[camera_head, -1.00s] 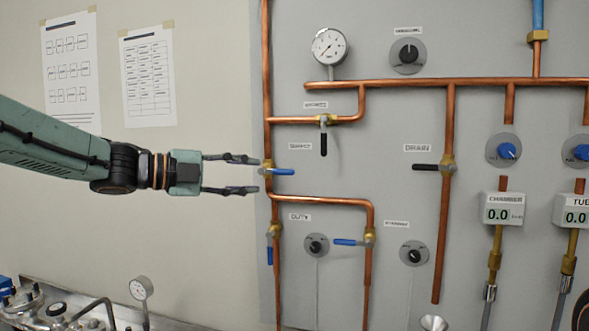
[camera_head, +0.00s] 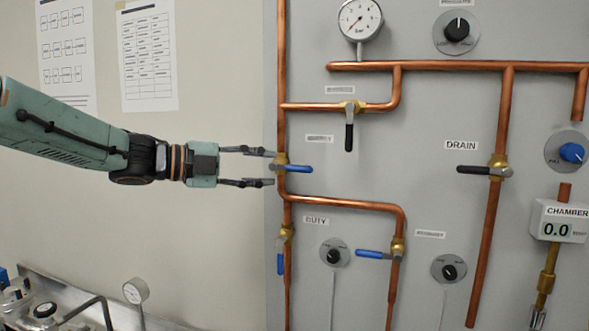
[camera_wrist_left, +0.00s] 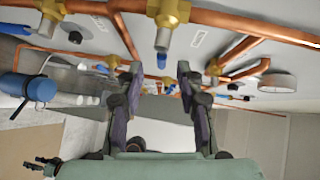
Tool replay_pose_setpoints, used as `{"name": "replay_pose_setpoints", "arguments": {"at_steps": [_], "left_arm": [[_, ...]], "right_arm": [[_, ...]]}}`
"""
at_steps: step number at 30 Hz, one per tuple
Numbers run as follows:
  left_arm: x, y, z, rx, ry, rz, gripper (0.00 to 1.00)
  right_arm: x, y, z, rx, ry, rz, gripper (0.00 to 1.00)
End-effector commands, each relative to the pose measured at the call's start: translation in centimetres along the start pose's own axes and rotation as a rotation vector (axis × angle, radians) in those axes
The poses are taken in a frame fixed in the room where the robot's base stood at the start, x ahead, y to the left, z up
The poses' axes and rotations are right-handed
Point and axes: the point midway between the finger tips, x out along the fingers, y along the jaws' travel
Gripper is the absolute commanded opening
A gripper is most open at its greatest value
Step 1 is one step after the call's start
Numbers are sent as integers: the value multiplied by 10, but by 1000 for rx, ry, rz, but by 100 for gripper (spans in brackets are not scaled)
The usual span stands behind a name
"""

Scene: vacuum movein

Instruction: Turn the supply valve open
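The supply valve (camera_head: 281,163) is a brass body on the left vertical copper pipe. Its blue lever (camera_head: 298,169) points right, across the pipe. A blurred label sits above it on the panel. My left gripper (camera_head: 273,167) comes in from the left, open and empty. Its fingertips reach the left side of the valve body, one above and one below; whether they touch it is unclear. In the left wrist view, a blue lever end (camera_wrist_left: 162,60) under a brass valve, apparently this one, shows between the spread fingers (camera_wrist_left: 158,78). My right gripper is not in view.
A black-lever valve (camera_head: 349,135) is above right, and a blue-lever valve (camera_head: 281,252) is below on the same pipe. Another blue-lever valve (camera_head: 375,253) and the drain valve (camera_head: 485,170) are further right. A pressure gauge (camera_head: 360,19) is above.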

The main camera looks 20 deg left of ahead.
Motion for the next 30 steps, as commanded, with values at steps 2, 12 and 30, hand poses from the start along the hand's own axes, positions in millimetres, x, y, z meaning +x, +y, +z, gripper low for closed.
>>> {"name": "replay_pose_setpoints", "arguments": {"at_steps": [2, 12, 30], "left_arm": [[10, 0, -2, 3, 1, 5, 36], [58, 0, -3, 3, 1, 4, 36], [72, -1, -1, 3, 2, 1, 24]], "right_arm": [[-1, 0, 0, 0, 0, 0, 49], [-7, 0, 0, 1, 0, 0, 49], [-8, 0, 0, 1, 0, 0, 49]]}}
